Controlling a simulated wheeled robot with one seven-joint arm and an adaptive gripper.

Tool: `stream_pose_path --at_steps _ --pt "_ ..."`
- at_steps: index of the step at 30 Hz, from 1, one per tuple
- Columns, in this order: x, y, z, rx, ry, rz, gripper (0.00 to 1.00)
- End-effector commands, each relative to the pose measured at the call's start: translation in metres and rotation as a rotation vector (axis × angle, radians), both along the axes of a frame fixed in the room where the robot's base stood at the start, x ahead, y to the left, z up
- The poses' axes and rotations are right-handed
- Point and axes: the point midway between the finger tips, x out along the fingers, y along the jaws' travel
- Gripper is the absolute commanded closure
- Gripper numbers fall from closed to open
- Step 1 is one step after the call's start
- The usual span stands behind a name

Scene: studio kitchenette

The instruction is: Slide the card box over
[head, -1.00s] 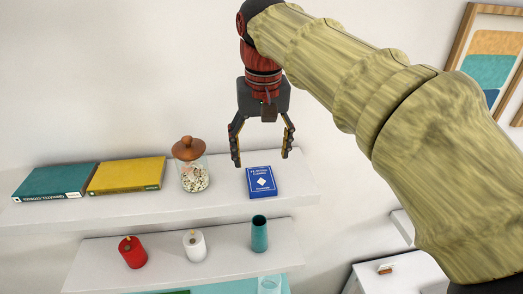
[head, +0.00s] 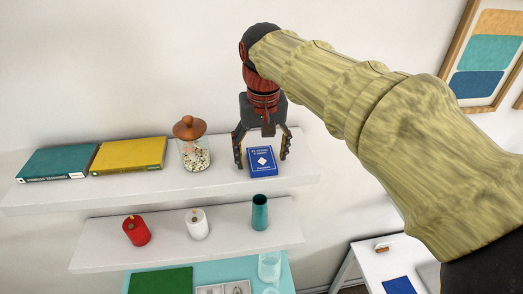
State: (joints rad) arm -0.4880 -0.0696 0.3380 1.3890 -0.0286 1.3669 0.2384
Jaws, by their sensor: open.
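The card box (head: 262,161) is a small blue box with white print and a white diamond. It lies flat on the upper white shelf (head: 222,187), near its right end. My gripper (head: 262,160) is open and points down. Its two fingers are at the left and right of the card box in the picture, with a gap visible on each side. I cannot tell whether the fingertips touch the shelf.
Left of the card box stands a glass jar (head: 194,152) with a brown lid. Yellow (head: 128,154) and teal (head: 57,162) books lie farther left. Shelf right of the box is clear.

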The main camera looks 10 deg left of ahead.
Motion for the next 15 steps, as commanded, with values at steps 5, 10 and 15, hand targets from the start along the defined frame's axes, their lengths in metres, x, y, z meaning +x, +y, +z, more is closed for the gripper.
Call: stream_pose_path --at_steps 5,10,15 --pt "0.0000 0.0000 0.0002 0.000 0.000 0.000 0.33" --pt "0.0000 0.0000 0.0002 0.000 0.000 0.000 0.43" --pt "0.0001 0.0000 0.0003 0.000 0.000 0.000 0.53"
